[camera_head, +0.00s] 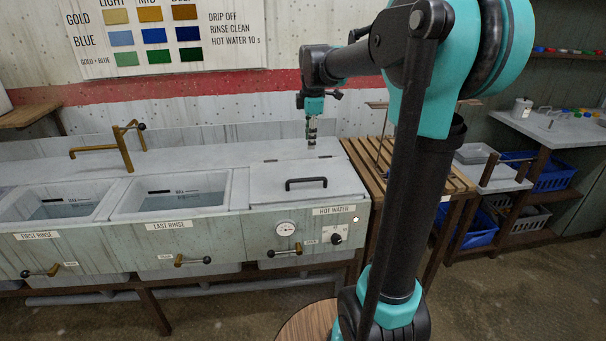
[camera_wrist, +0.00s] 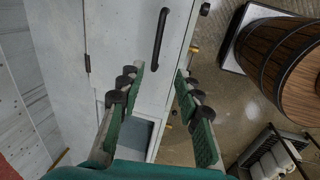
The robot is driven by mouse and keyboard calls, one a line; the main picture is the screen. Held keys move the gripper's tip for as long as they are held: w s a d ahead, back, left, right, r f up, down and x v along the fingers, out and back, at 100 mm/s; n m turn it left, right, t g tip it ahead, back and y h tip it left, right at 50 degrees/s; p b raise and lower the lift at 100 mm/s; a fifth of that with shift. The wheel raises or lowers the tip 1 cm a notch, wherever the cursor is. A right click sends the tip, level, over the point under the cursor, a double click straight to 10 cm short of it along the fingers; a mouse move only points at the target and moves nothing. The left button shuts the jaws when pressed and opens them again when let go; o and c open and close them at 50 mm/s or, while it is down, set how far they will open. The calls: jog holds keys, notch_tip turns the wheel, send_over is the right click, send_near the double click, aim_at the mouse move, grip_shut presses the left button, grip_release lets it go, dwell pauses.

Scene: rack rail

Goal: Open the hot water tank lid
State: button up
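The hot water tank lid (camera_head: 268,184) is a pale grey panel at the right end of the sink counter, lying flat and shut. A black bar handle (camera_head: 306,183) stands near its front edge, and hinge pieces show along its back edge. My gripper (camera_head: 311,138) hangs pointing down above the back part of the lid, apart from the handle. In the wrist view my gripper (camera_wrist: 160,80) has its two green fingers spread, with nothing between them. The lid (camera_wrist: 122,45) and the upright-looking handle (camera_wrist: 160,38) lie beyond the fingertips in that view.
The last rinse basin (camera_head: 180,203) with a brass tap (camera_head: 123,148) is left of the lid. A dial (camera_head: 287,229) and knob (camera_head: 336,239) are on the tank front. A slatted wooden rack (camera_head: 420,178) stands right. A barrel (camera_wrist: 280,55) shows in the wrist view.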

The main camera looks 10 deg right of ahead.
send_near(307, 179)
jog(key=f, duration=0.2)
jog(key=w+f, duration=0.1)
jog(key=f, duration=0.5)
jog(key=shift+w, duration=0.4)
grip_shut()
